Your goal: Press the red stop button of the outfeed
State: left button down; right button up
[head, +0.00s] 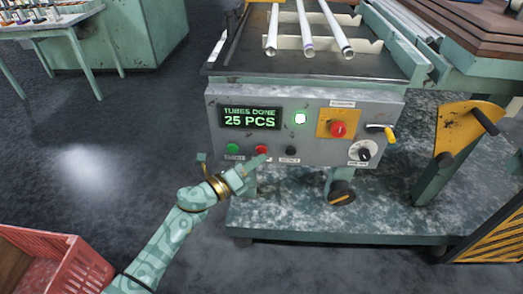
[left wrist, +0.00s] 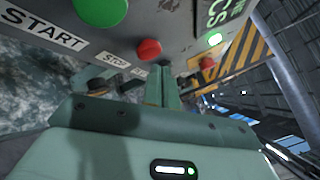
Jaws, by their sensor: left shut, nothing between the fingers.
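The red stop button (head: 261,149) is on the grey control panel (head: 215,118), right of the green start button (head: 232,148). My left gripper (head: 262,160) is shut and empty, its fingertips just below the red button and partly over its lower edge. In the left wrist view the red button (left wrist: 149,50) is labelled STOP, beside the green button (left wrist: 100,10) labelled START. The shut fingers (left wrist: 162,72) point at the panel, just right of the red button. I cannot tell whether they touch the panel. My right gripper is not in view.
A larger red knob (head: 338,129) sits on a yellow plate. A black button (head: 290,152) and a rotary switch (head: 364,151) are also on the panel. The display (head: 250,117) reads 25 PCS. Glass tubes (head: 305,30) lie above. A red crate (head: 60,265) stands lower left.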

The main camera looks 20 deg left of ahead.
pick_arm(q)
jog(key=shift+w, duration=0.1)
dwell(0.5)
jog(key=shift+w+a, duration=0.1)
jog(key=shift+w, duration=0.2)
